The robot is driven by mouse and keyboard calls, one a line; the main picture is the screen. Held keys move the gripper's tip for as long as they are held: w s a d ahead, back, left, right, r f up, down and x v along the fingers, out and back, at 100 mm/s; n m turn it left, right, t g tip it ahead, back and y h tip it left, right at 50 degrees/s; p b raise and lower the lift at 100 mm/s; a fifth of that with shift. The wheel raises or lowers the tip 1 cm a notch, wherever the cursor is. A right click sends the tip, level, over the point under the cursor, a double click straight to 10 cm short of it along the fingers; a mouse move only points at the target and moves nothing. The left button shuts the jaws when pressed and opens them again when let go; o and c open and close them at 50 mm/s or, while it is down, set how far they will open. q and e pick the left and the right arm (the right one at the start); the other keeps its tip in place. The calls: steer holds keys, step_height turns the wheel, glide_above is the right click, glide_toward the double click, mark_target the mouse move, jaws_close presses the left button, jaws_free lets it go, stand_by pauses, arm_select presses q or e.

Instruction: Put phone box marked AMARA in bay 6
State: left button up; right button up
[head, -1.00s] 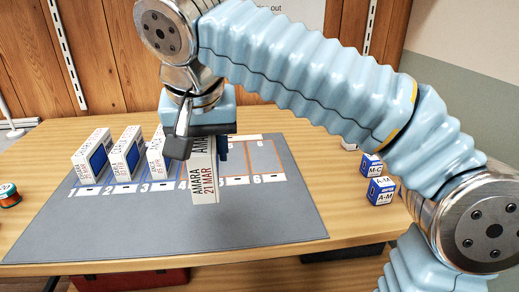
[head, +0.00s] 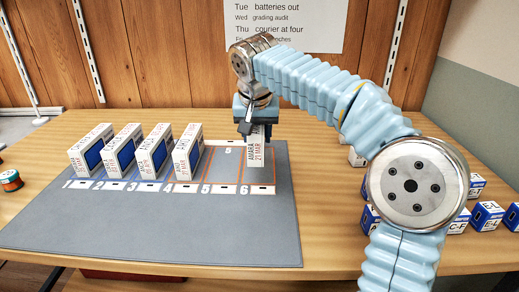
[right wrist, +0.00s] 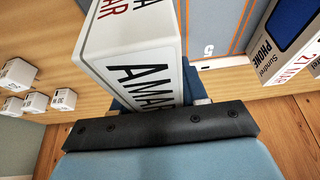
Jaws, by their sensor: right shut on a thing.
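The white phone box marked AMARA, 21 MAR (head: 256,152) is held upright in my right gripper (head: 257,124). It also fills the upper left of the right wrist view (right wrist: 140,62), close to the jaws. In the head view the box overlaps the back part of bay 6 (head: 262,182), which has an orange outline and a number 6 at its front. I cannot tell whether its underside touches the mat. My left gripper is not in view.
Similar phone boxes stand in bays 1 to 4, the nearest in bay 4 (head: 188,152). Bay 5 (head: 222,178) is empty between them. The grey mat (head: 180,230) is clear in front. Small blue and white boxes (head: 487,215) stand at the right. An orange-and-green round item (head: 11,181) lies left.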

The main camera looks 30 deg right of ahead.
mark_target(257, 134)
steer(key=shift+w+d+f, duration=0.4)
steer(key=shift+f, duration=0.3)
steer(key=shift+s+x, duration=0.2)
steer(key=shift+x, duration=0.75)
steer(key=shift+s+x, duration=0.2)
steer(key=shift+x, duration=0.8)
steer(key=shift+a+f, duration=0.1)
steer(key=shift+f, duration=0.05)
steer(key=shift+f+b, duration=0.2)
steer(key=shift+b, duration=0.15)
steer(key=o, duration=1.3)
steer(key=shift+c, duration=0.2)
steer(key=shift+a+r, duration=0.1)
steer(key=shift+r, duration=0.45)
steer(key=p+v, duration=0.2)
steer(key=v, duration=0.9)
steer(key=shift+s+r, duration=0.1)
steer(key=shift+s, duration=0.1)
